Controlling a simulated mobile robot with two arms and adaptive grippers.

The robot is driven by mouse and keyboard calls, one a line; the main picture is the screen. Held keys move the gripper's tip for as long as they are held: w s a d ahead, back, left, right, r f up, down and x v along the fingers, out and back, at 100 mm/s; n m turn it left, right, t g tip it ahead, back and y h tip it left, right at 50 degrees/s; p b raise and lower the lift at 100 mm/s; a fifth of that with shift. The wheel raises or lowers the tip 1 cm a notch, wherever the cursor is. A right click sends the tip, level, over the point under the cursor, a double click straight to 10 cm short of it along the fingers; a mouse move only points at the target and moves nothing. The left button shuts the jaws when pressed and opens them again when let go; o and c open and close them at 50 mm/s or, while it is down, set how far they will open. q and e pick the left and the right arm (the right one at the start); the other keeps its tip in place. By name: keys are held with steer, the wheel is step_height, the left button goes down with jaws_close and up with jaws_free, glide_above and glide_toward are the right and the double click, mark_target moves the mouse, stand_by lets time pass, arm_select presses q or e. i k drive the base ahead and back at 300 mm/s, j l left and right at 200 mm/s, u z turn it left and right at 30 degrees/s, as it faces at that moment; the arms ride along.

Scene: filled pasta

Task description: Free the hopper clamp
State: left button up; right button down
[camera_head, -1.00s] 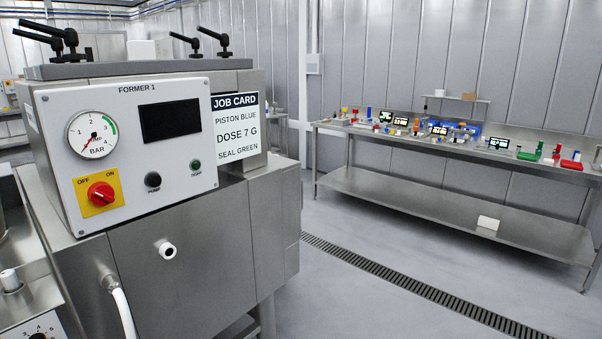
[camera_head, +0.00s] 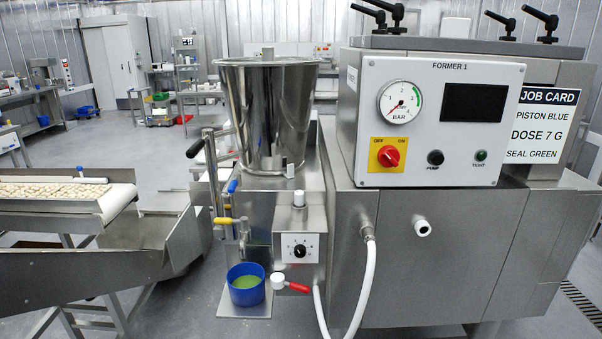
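The steel hopper (camera_head: 268,120) stands upright on the filling unit left of the Former 1 control panel (camera_head: 430,122). A black-gripped lever (camera_head: 197,147) stands up at the hopper's left side, and below it are a blue-tipped handle (camera_head: 232,186) and a yellow-gripped handle (camera_head: 223,220). I cannot tell for certain which of these is the hopper clamp. Black clamp handles (camera_head: 377,14) stand on top of the former. Neither of my grippers shows in the head view.
A blue pot (camera_head: 246,285) with green contents sits under the outlet. A red-handled valve (camera_head: 292,287) and a white hose (camera_head: 368,280) are beside it. A conveyor (camera_head: 70,203) with pasta pieces stands at left. Open floor lies behind it.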

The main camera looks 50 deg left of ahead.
mark_target(237, 182)
steer(key=u, duration=2)
